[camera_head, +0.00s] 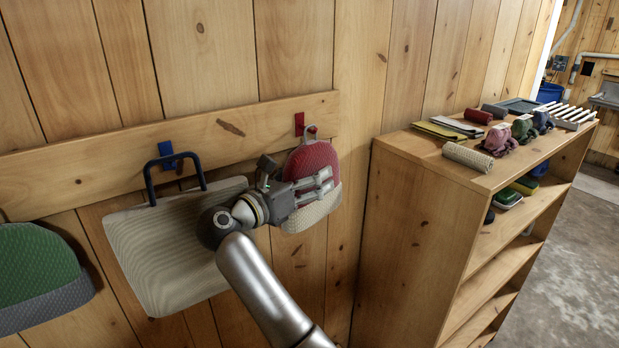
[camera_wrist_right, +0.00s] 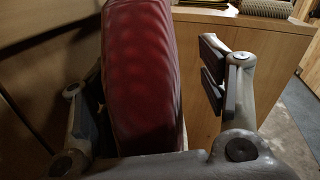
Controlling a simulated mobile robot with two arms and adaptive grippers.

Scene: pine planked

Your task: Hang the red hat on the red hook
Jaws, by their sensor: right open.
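The red hat (camera_head: 312,160), with a cream lower part, is upright against the wall just below the red hook (camera_head: 299,124). A grey loop (camera_head: 311,131) at its top is beside the hook; I cannot tell whether it is over it. My right gripper (camera_head: 326,184) is at the front of the hat, its fingers open. In the right wrist view the hat (camera_wrist_right: 142,75) stands between the spread fingers, with a clear gap to the right finger. The left finger is close to the hat; contact there is unclear. My left gripper is not in view.
A beige bag (camera_head: 175,255) with a dark blue handle is by the blue hook (camera_head: 168,154) on the wooden rail (camera_head: 80,170), partly behind my arm. A green hat (camera_head: 38,270) is at far left. A wooden shelf unit (camera_head: 415,220) with several small items stands close on the right.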

